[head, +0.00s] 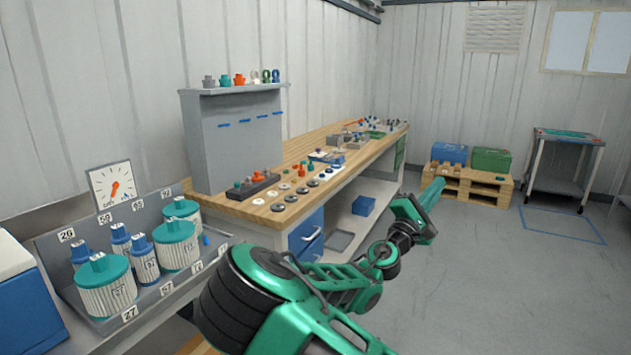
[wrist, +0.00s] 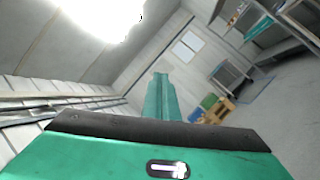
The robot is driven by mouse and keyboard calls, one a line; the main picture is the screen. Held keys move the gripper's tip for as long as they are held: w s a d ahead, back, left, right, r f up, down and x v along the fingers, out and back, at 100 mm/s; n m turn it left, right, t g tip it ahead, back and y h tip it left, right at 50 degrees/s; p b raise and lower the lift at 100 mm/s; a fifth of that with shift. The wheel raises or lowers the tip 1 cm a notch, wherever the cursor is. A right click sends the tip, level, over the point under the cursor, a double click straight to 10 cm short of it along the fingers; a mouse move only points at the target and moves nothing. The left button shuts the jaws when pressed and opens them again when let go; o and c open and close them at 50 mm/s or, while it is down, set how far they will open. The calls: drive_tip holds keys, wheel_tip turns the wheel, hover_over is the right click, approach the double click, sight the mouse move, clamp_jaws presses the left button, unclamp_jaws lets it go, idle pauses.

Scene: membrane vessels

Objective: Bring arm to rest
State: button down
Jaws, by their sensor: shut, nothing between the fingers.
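My green arm stretches from the lower middle of the head view toward the right, over the open floor beside the workbench. My gripper (head: 432,192) is at its far end, shut and empty, pointing up and away. In the wrist view my gripper (wrist: 161,80) stands upright in the middle as one closed green shape, with the ceiling and far wall behind it. It is apart from the bench and touches nothing that I can see.
A wooden workbench (head: 268,212) with small parts runs along the left wall. A grey rack (head: 160,296) of numbered vessels is at the lower left. A pallet (head: 470,186) with blue and green crates and a cart (head: 556,185) stand at the back. The floor at right is clear.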

drive_tip(key=s+d+f+m+g+y, duration=0.1)
drive_tip(key=s+d+f+m+g, duration=0.55)
drive_tip(key=d, duration=0.55)
drive_tip(key=s+d+f+m+g+y, duration=0.1)
drive_tip(key=s+d+f+m+g, duration=0.4)
drive_tip(key=s+d+f+g, duration=0.45)
drive_tip(key=s+d+f+m+y, duration=0.3)
drive_tip(key=s+m+y, duration=0.15)
drive_tip(key=s, duration=0.45)
drive_tip(key=s+a+r+m+y, duration=0.2)
drive_tip(key=s+a+y, duration=0.3)
drive_tip(key=s, duration=0.5)
drive_tip(key=s+a+r+m+y, duration=0.2)
drive_tip(key=s+a+r+y, duration=0.2)
drive_tip(key=s+a, duration=0.6)
drive_tip(key=shift+s+m+y, duration=0.4)
drive_tip(key=shift+s+y, duration=0.25)
drive_tip(key=shift+s, duration=0.15)
